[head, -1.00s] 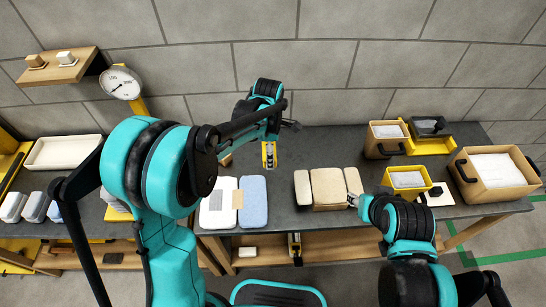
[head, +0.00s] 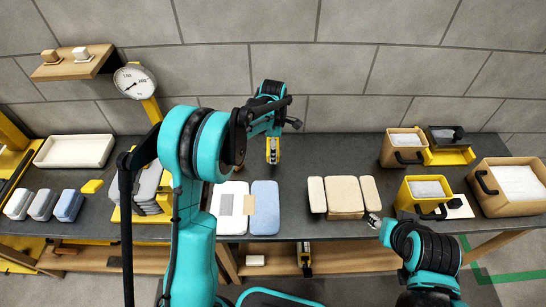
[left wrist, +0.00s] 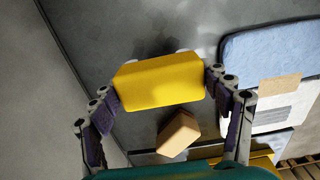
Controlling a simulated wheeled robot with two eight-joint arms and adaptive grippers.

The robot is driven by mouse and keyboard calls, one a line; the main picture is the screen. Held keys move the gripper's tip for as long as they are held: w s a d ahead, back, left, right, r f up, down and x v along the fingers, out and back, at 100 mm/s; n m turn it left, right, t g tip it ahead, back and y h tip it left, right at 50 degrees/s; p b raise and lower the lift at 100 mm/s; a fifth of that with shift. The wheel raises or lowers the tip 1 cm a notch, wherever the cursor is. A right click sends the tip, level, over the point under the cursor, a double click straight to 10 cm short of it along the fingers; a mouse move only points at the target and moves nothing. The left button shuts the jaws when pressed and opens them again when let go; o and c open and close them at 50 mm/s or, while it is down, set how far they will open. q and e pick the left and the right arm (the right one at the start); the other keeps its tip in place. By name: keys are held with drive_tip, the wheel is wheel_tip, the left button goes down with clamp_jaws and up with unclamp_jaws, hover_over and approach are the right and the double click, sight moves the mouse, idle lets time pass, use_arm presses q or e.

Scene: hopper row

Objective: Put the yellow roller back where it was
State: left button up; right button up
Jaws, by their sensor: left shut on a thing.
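The yellow roller, a rounded yellow block (left wrist: 160,82), is between the two fingertips of my left gripper (left wrist: 168,84) in the left wrist view. Dark shadows fall on the table beyond it. In the head view my left gripper (head: 272,157) points down over the back of the dark table, behind the blue pad, with yellow showing at its tip. The fingers hide part of the roller there. A small tan block (left wrist: 178,135) lies below the roller in the wrist view. My right gripper (head: 374,221) is near the table's front edge, beside the beige pads; its fingers are too small to read.
A blue pad (head: 265,208) and a labelled white pad (head: 229,222) lie in front. Beige pads (head: 345,196) and several bins, including a yellow bin (head: 408,191), are to the right.

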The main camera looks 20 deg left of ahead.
use_arm(q)
drive_tip(key=shift+f+b, duration=0.8)
drive_tip(key=shift+f, duration=1.15)
drive_tip(key=shift+f, duration=0.15)
drive_tip(key=o, duration=1.3)
